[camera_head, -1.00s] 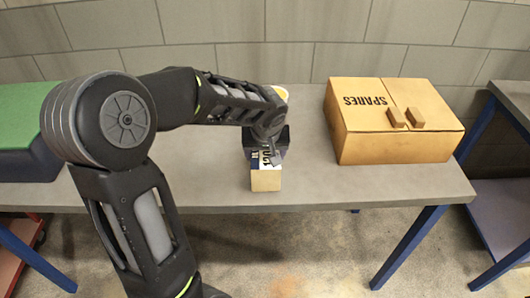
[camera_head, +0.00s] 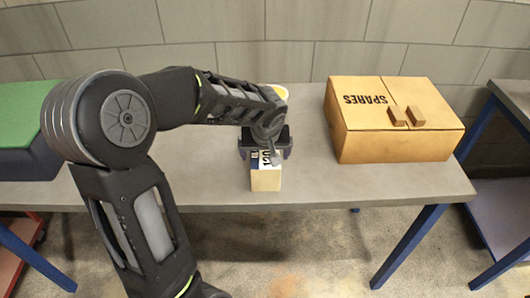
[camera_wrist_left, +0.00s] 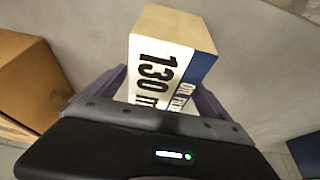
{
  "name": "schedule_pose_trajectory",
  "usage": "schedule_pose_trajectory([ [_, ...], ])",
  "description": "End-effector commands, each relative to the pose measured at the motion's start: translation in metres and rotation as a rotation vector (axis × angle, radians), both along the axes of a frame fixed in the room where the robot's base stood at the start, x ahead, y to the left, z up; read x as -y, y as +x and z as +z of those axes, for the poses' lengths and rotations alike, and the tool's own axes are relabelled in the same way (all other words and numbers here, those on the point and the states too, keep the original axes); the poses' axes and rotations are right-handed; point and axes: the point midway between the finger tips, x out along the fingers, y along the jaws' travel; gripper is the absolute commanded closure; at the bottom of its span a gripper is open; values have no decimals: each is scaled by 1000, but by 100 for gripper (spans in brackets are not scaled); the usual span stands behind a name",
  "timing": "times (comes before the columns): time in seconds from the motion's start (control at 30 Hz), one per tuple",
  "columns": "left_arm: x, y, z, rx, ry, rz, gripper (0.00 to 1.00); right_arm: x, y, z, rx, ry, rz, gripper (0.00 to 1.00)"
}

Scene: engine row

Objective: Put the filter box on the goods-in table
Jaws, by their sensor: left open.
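The filter box (camera_head: 266,180) is a small cardboard-coloured box with a white and blue printed label. It is at the front edge of the grey table (camera_head: 330,188) in the head view. In the left wrist view the box (camera_wrist_left: 172,65) shows "130" and part of "OIL FI". My left gripper (camera_head: 265,153) is over the box, its jaws open. In the left wrist view its fingers (camera_wrist_left: 160,90) stand on either side of the box, with gaps hard to judge. My right gripper is out of view. No sign marks which table is goods-in.
A large cardboard box marked SPARES (camera_head: 390,130), with two small brown blocks on its lid, stands to the right. A green-topped dark case (camera_head: 25,150) is at the left. Another blue-legged table (camera_head: 515,100) is at the right edge. A pale round thing is partly hidden behind my arm.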

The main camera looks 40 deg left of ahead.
Motion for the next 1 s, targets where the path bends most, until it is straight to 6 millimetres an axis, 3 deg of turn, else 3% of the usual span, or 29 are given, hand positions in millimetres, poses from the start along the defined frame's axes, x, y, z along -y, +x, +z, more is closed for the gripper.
schedule_pose_trajectory([
  [0.27,5,-7,24,4,1,1,7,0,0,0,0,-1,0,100],
  [0.7,25,-33,102,2,0,0,7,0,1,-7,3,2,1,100],
  [1.0,28,-37,113,0,0,0,7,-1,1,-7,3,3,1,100],
])
